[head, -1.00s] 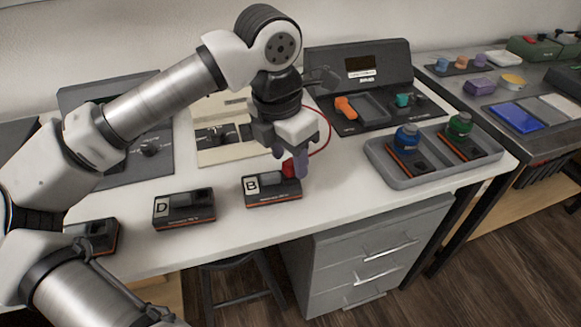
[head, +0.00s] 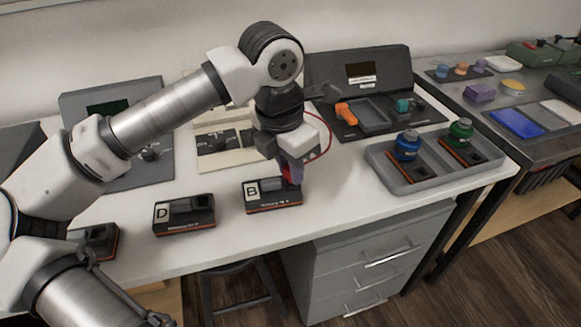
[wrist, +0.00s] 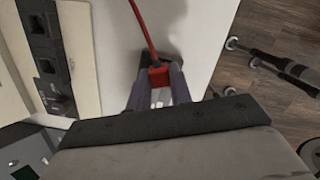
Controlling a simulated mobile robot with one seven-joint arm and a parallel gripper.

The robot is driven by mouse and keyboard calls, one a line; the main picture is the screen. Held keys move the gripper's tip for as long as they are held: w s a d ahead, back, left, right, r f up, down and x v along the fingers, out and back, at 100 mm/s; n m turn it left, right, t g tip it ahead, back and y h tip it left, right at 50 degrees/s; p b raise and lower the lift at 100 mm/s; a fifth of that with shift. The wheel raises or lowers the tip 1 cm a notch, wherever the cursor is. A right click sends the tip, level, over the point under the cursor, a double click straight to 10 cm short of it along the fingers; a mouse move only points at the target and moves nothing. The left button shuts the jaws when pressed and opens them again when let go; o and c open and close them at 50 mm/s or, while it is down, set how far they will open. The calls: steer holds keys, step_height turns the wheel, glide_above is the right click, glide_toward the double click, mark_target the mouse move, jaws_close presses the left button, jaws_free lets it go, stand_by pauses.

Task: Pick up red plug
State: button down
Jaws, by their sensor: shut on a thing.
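The red plug (wrist: 158,76) sits between the two fingers of my gripper (wrist: 157,88) in the wrist view, and its red cable runs up and away. My gripper (head: 290,175) is shut on it. In the head view a little of the plug's red shows between the purple-grey fingers, at the dark block marked B (head: 262,197). The fingers hide most of the plug there. I cannot tell whether the plug touches the block.
Block D (head: 185,218) stands left of block B. A grey tray (head: 432,180) at right holds a blue-topped (head: 407,146) and a green-topped (head: 461,132) piece on dark blocks. An open black case (head: 362,90) is behind. The white table's front edge is close.

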step_height(320, 180, up, 20)
steer(key=p, duration=0.2)
stand_by(0.4)
